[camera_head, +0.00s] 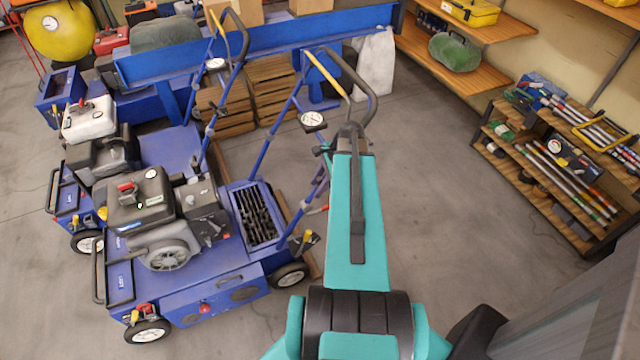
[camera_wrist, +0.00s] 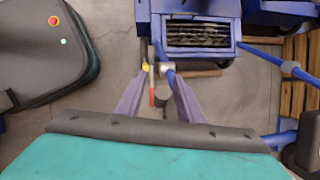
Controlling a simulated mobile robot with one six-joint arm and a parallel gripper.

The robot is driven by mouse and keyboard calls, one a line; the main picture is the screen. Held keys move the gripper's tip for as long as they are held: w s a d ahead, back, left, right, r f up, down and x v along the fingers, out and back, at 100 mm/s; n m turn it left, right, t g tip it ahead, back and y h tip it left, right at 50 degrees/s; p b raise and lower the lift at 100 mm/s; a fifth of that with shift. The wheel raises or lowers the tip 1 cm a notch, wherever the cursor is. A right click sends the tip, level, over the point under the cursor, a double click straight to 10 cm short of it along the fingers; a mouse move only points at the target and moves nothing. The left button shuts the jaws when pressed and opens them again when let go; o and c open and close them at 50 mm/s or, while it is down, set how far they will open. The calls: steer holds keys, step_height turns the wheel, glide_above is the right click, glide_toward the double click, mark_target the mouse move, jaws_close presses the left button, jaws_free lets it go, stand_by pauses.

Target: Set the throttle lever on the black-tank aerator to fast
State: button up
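The black-tank aerator (camera_head: 140,195) stands in front, a blue machine with a black fuel tank and a tall handlebar. In the wrist view its blue body and dark slotted tray (camera_wrist: 198,35) show at the top. My gripper (camera_wrist: 157,84) is open, with its two grey fingers apart. A thin red lever (camera_wrist: 151,76) and a dark cylindrical piece (camera_wrist: 162,96) appear between the fingers; contact cannot be told. The red part also shows beside my arm in the head view (camera_head: 318,209). Whether it is the throttle lever, and its setting, is unclear.
A second aerator with a white tank (camera_head: 88,118) stands behind to the left. A round dial (camera_head: 312,120) sits on the front handlebar. Wooden crates (camera_head: 245,95) and a blue bench (camera_head: 255,48) are behind. A tool rack (camera_head: 560,170) stands right; the floor before it is clear.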

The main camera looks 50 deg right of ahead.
steer(key=shift+x, duration=0.8)
steer(key=shift+c, duration=0.3)
jaws_close()
